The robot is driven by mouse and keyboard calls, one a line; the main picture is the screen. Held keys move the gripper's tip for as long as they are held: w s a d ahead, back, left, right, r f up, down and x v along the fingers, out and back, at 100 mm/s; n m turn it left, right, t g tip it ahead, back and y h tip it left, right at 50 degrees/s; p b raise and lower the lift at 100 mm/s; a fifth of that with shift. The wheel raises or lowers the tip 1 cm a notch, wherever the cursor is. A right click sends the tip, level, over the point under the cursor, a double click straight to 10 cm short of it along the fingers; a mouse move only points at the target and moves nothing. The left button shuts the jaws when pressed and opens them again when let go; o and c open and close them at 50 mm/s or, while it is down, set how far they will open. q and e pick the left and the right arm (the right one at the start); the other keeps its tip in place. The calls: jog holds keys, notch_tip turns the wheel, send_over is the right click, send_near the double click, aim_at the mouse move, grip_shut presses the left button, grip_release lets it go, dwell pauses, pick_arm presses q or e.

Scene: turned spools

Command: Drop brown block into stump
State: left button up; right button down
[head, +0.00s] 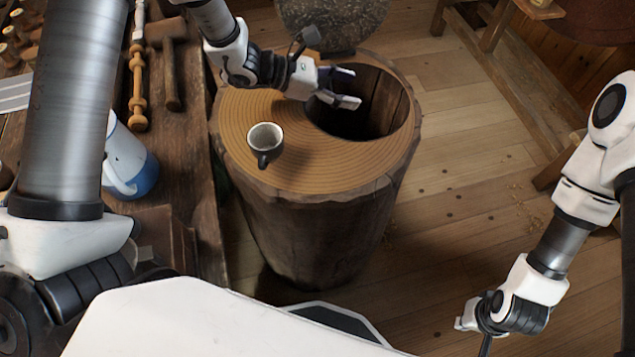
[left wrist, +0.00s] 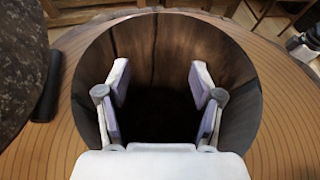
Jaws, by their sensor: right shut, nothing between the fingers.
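The stump (head: 330,172) stands on the floor in the middle of the head view, with a ringed wooden top and a large round dark opening at its back right. Its top also shows in the left wrist view (left wrist: 283,130). My left gripper (head: 350,88) is over the opening. In the left wrist view its two fingers (left wrist: 160,85) are spread wide with nothing between them. The inside of the stump is too dark to see its bottom. I cannot make out a brown block in either view. My right gripper (head: 484,338) is low at the bottom right, shut and empty.
A dark cup (head: 265,141) stands on the stump top, left of the opening. A workbench on the left holds a blue and white mug (head: 128,165), a mallet (head: 170,65) and turned wood pieces.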

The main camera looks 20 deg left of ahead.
pick_arm(q)
jog(key=v, duration=1.2)
jog(key=shift+r, duration=0.1)
